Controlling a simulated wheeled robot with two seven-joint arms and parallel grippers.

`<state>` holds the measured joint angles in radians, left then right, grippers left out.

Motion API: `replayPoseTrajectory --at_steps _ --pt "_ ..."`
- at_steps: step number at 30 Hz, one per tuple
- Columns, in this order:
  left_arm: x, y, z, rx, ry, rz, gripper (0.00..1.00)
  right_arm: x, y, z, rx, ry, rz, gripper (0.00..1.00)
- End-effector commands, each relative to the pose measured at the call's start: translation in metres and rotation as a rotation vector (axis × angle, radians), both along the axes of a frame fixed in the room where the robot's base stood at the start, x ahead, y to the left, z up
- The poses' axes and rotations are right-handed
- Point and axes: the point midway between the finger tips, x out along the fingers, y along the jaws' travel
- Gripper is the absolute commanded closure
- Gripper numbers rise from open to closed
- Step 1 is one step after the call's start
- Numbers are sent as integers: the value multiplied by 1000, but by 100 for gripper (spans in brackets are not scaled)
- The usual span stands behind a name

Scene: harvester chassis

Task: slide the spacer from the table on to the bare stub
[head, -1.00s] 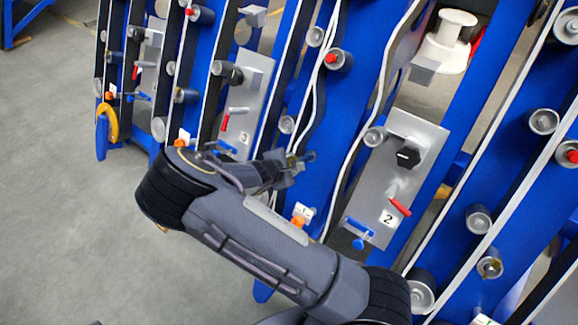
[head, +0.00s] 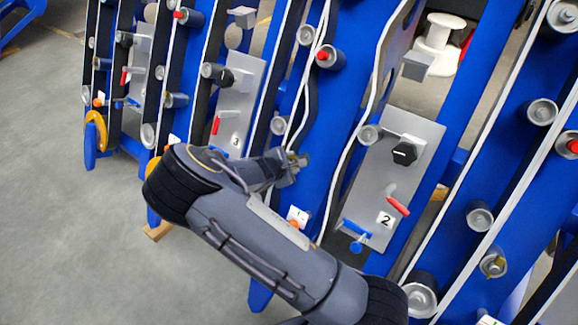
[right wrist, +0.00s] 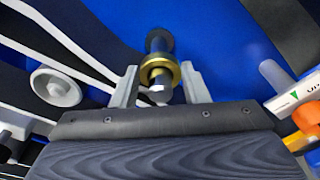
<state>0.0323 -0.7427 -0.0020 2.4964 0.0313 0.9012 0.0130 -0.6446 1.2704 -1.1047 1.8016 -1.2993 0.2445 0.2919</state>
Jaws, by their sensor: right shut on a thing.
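The spacer looks like a brass ring (right wrist: 174,72) in the right wrist view. It sits between the two fingertips of my right gripper (right wrist: 158,85), which is shut on it. A stub (right wrist: 159,41) with a dark shaft stands on the blue panel behind the ring, in line with it. A bright silver end (right wrist: 159,94) shows on the near side, so the ring appears to be around the stub; how far along it sits is hard to tell. In the head view my right gripper (head: 290,168) is at the blue upright, and the ring is too small to make out. My left gripper is out of view.
A grey plate marked 2 (head: 378,185) with a black knob and red lever is right of the gripper. A grey roller (right wrist: 56,87) and a white tag with an orange piece (right wrist: 306,118) flank it in the wrist view. Open floor (head: 80,240) lies left.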

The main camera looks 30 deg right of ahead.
Motion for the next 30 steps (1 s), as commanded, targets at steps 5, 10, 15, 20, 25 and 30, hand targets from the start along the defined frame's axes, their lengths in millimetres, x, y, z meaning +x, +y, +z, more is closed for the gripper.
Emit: replayPoseTrajectory --at_steps 5,10,15,20,25,30 --pt "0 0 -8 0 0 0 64 3 -7 -6 -1 -1 -1 85" --pt "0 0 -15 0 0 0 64 5 -14 -9 -2 0 -1 85" --pt "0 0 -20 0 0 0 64 8 -20 -13 -2 -1 -1 85" --pt "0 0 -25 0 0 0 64 10 -25 -16 -2 0 -1 85" --pt "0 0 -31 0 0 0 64 13 -31 -20 -2 0 -1 85" --pt "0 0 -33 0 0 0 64 14 -35 -21 -2 0 0 53"
